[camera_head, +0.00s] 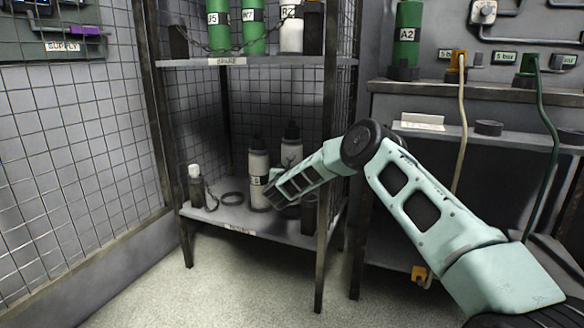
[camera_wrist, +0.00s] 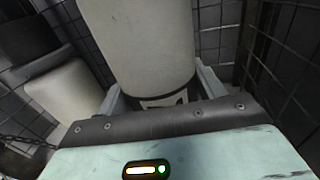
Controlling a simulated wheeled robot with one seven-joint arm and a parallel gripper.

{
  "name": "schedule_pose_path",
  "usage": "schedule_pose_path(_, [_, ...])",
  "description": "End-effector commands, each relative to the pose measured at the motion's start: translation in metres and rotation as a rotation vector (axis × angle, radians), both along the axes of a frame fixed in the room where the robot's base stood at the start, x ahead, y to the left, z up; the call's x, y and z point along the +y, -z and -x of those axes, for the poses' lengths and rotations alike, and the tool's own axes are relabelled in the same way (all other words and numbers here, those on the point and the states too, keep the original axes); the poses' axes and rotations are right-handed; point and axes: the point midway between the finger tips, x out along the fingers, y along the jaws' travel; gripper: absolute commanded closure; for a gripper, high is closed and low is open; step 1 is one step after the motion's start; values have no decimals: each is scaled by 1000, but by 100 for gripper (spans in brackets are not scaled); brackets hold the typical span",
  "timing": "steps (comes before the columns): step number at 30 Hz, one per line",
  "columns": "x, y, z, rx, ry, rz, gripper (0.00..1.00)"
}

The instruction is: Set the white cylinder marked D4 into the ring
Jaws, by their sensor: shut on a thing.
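My gripper (camera_head: 268,198) is in the lower bay of the rack, shut on a white cylinder (camera_head: 258,172) with a dark top and a label. In the wrist view the white cylinder (camera_wrist: 152,50) fills the space between the two pale fingers (camera_wrist: 160,92). Its label is mostly hidden, so I cannot read the mark. It looks upright, and I cannot tell whether it touches the shelf.
A second white cylinder (camera_head: 291,152) stands behind my arm, partly hidden. A dark holder (camera_head: 197,192) with a white top and a chain is at the shelf's left end. The lower shelf (camera_head: 225,216) has front posts and mesh walls. Green cylinders (camera_head: 253,28) stand on the upper shelf.

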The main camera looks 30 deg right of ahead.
Motion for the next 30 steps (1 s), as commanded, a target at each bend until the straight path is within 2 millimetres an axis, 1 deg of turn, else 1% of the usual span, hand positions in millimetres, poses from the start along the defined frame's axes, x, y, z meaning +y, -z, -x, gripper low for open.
schedule_pose_path(1, [0,-1,-1,-9,1,5,100])
schedule_pose_path(10, [0,18,-1,-8,1,6,100])
schedule_pose_path(12, [0,15,-1,-10,1,6,100])
schedule_pose_path(30, [0,15,1,-10,2,4,100])
